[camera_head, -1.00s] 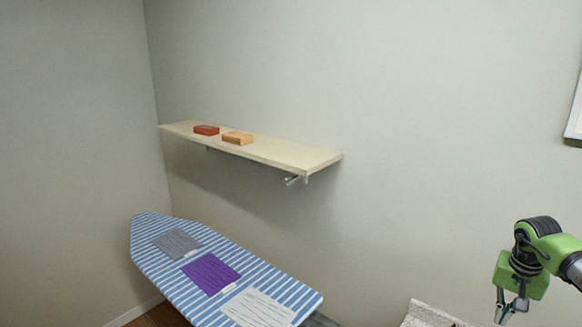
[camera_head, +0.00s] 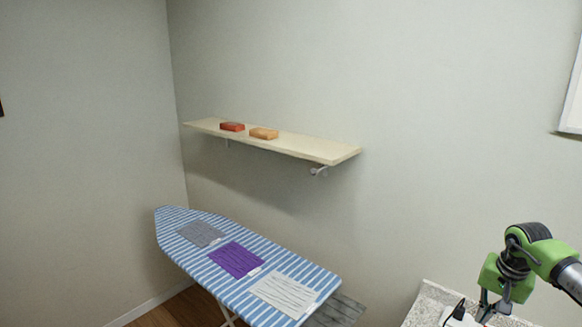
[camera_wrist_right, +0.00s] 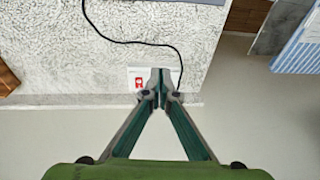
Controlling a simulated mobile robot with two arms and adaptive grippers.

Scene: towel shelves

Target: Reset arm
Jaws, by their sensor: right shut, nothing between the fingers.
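My right arm's green gripper (camera_head: 489,308) is at the lower right of the head view, pointing down over a speckled counter (camera_head: 432,294). In the right wrist view its fingers (camera_wrist_right: 160,80) come together at the tips with nothing between them. Behind the fingertips, a small white item with a red mark (camera_wrist_right: 137,84) sits at the counter's edge, partly hidden. My left gripper does not show.
An ironing board (camera_head: 185,222) carries a grey towel (camera_head: 200,234), a purple towel (camera_head: 236,259) and a white towel (camera_head: 283,293). A wall shelf (camera_head: 315,148) holds a red box (camera_head: 232,127) and an orange box (camera_head: 264,133). A black cord (camera_wrist_right: 130,41) crosses the counter.

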